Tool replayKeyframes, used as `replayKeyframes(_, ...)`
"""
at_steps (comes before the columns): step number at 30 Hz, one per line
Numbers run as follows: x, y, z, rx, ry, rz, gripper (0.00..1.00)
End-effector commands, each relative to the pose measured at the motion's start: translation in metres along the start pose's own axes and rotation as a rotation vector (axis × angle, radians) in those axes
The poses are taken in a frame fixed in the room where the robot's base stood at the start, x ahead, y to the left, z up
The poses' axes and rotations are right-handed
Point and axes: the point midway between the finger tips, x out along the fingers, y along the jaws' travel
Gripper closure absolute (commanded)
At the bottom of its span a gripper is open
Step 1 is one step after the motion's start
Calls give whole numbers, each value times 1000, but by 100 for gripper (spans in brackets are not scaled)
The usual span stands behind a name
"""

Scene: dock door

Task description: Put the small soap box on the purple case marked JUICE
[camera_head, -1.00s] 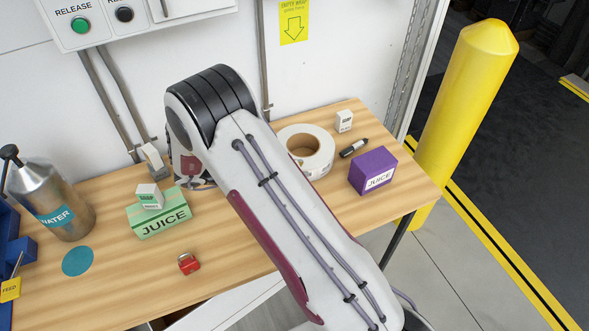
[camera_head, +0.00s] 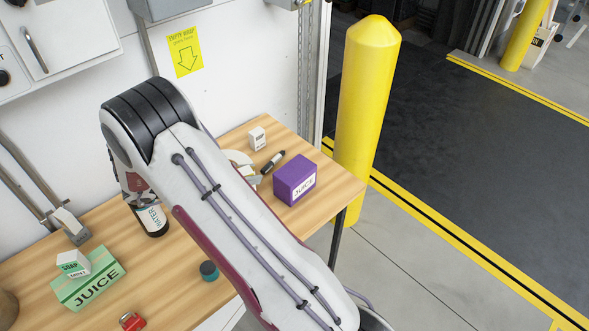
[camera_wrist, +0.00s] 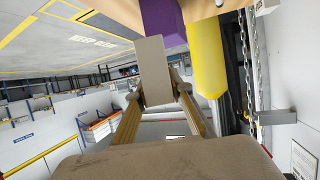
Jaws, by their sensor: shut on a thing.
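The purple case marked JUICE (camera_head: 290,183) stands at the right end of the table; its side also shows at the top of the wrist view (camera_wrist: 160,17). My gripper (camera_wrist: 157,98) is shut on a plain grey-brown box (camera_wrist: 153,65) in the wrist view. Its lettering is not visible there, so I cannot tell whether it is the small soap box. In the head view my arm hides the gripper; a pale piece shows at the arm's edge, left of the purple case. A white-green box marked SOAP (camera_head: 74,264) sits on the green JUICE case (camera_head: 90,284).
A yellow post (camera_head: 367,100) stands beyond the table.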

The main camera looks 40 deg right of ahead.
Motion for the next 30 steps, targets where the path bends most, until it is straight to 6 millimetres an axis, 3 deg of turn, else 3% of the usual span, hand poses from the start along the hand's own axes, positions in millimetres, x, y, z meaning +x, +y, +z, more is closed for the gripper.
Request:
replayKeyframes(19, 122, -9, -124, -14, 0, -37, 100)
replayKeyframes(24, 132, -18, -137, -50, 0, -120, 100)
replayKeyframes(30, 130, -29, -131, -86, -1, -200, 100)
